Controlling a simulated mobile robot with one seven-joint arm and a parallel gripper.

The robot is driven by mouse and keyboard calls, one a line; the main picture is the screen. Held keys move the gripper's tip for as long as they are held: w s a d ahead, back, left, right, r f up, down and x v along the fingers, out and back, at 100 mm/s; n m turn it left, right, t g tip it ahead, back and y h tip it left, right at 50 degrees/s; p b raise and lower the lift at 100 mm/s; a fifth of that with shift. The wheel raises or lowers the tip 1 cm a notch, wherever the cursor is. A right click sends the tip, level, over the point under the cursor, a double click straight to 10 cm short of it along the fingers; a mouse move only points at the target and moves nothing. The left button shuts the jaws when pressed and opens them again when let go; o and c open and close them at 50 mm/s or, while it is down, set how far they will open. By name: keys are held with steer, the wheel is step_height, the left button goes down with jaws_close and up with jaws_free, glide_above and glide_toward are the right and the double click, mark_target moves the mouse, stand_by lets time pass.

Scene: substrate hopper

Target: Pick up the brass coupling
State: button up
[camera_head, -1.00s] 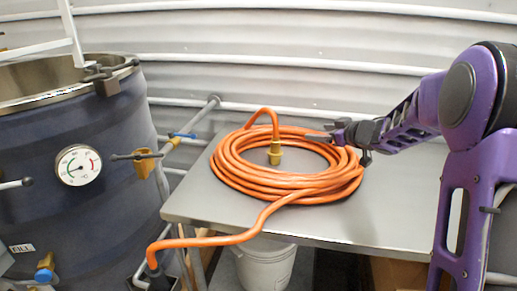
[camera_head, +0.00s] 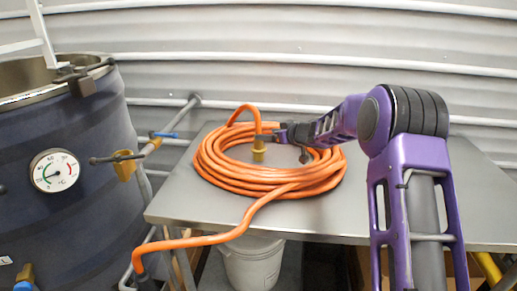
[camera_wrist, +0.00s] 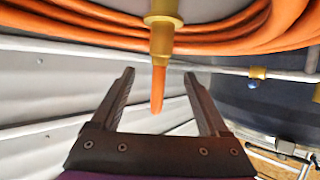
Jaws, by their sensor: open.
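The brass coupling (camera_head: 258,149) hangs on the end of the orange hose (camera_head: 222,174), inside the coil on the metal table (camera_head: 340,215). My gripper (camera_head: 277,133) is just right of the coupling, near the hose above it, and looks small and dark there. In the wrist view the coupling (camera_wrist: 163,38) lies just past the open fingertips (camera_wrist: 158,74), roughly centred between them. The orange hose piece joined to it shows in the gap between the fingers. Nothing is held. Whether a finger touches the hose cannot be told.
A dark blue tank (camera_head: 70,190) with a dial gauge (camera_head: 54,170) stands at the left. A white bucket (camera_head: 252,262) is under the table. A ribbed metal wall (camera_head: 270,70) closes off the back. The table's right side looks mostly clear beneath my arm.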

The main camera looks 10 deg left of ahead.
mark_target(259, 146)
steer(key=shift+x, duration=2.65)
jaws_close()
